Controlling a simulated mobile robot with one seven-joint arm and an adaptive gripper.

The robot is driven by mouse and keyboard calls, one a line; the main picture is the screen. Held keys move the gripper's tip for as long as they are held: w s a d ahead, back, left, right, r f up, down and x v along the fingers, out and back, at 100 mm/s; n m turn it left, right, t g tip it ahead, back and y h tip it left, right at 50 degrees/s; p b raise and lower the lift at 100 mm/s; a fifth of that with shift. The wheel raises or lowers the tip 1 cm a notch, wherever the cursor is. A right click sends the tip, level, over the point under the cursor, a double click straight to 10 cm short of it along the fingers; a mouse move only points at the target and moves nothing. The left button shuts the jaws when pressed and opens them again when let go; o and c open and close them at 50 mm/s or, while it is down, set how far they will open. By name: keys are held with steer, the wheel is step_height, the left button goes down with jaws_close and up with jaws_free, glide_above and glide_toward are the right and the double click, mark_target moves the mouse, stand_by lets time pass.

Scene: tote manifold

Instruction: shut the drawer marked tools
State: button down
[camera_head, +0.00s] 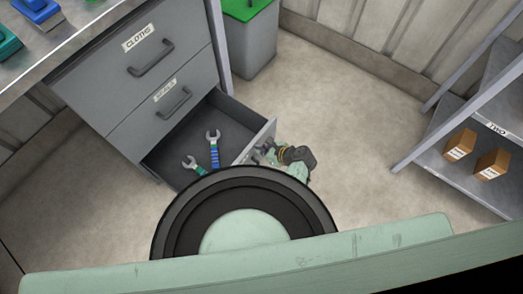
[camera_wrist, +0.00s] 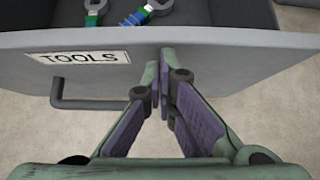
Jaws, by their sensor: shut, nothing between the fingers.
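The drawer marked TOOLS (camera_wrist: 235,62) is the bottom drawer of a grey cabinet and stands pulled out; its inside (camera_head: 232,125) shows in the head view. Its label (camera_wrist: 86,57) and bar handle (camera_wrist: 92,104) are on the left of its front in the wrist view. Two wrenches lie inside, one with a blue grip (camera_head: 214,150) and one with a green grip (camera_head: 193,163). My gripper (camera_wrist: 165,65) is shut and empty, its tips at the drawer's front face, right of the handle. Contact is hard to tell. It also shows in the head view (camera_head: 267,152), partly blurred by clutter.
Above are two closed drawers, the top one marked CLOTHS (camera_head: 150,62) and a middle one (camera_head: 165,105). A grey bin with a green lid (camera_head: 250,45) stands behind. A shelf rack (camera_head: 440,150) with brown boxes is at right. Floor between drawer and rack is clear.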

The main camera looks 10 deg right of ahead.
steer(key=w+a+b, duration=0.1)
steer(key=w+a, duration=1.8)
steer(key=shift+w+a+b, duration=0.3)
steer(key=shift+w+a, duration=0.05)
